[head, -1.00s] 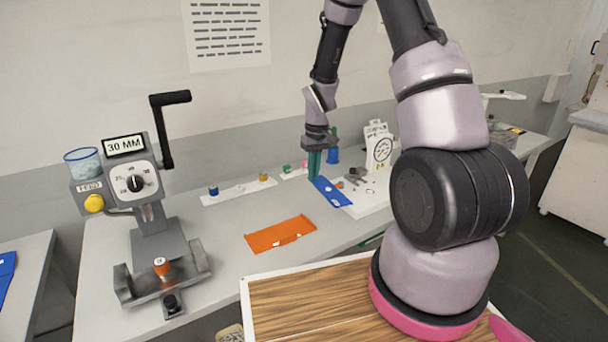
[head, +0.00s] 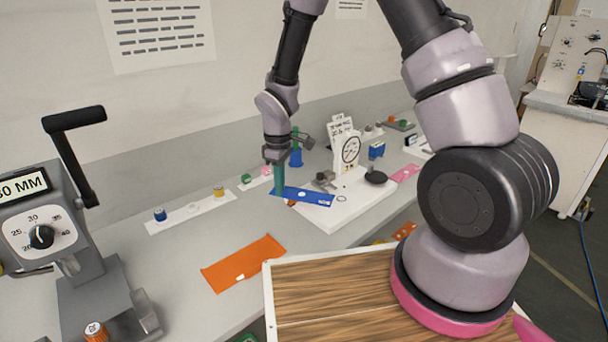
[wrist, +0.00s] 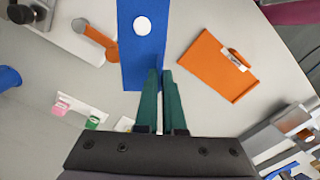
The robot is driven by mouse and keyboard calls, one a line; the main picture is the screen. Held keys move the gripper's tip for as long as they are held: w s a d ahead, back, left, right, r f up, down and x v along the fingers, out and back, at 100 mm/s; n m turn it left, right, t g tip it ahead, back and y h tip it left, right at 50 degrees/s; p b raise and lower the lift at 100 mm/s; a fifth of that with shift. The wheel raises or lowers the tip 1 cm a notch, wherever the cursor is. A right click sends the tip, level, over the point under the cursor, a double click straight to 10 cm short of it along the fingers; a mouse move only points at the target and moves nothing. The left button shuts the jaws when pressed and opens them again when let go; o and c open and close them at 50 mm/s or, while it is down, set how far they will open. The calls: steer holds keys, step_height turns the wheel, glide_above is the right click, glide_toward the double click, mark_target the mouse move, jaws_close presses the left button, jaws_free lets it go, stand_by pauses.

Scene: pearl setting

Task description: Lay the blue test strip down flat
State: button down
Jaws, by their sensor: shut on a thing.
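The blue test strip (head: 308,197) is a flat band with white marks on it. One end is at the green fingertips of my gripper (head: 279,188), which are shut on it.
An orange strip (head: 243,266) lies on the bench, left of the wooden tray (head: 335,285). The dial gauge (head: 350,150) stands behind the blue strip. A white rail (head: 190,212) with spools lies along the back. A grey press (head: 90,270) stands at left. Bare bench lies between rail and orange strip.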

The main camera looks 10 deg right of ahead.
steer(key=s+a+n, duration=0.5)
steer(key=s+a, duration=0.2)
steer(key=a, duration=0.1)
steer(key=n, duration=0.7)
glide_above(230, 277)
steer(key=f, duration=0.1)
steer(key=shift+f, duration=0.15)
steer(key=shift+f, duration=4.65)
steer(key=shift+f, duration=0.3)
steer(key=c, duration=0.9)
jaws_free()
steer(key=shift+c, duration=0.2)
steer(key=shift+o, duration=0.4)
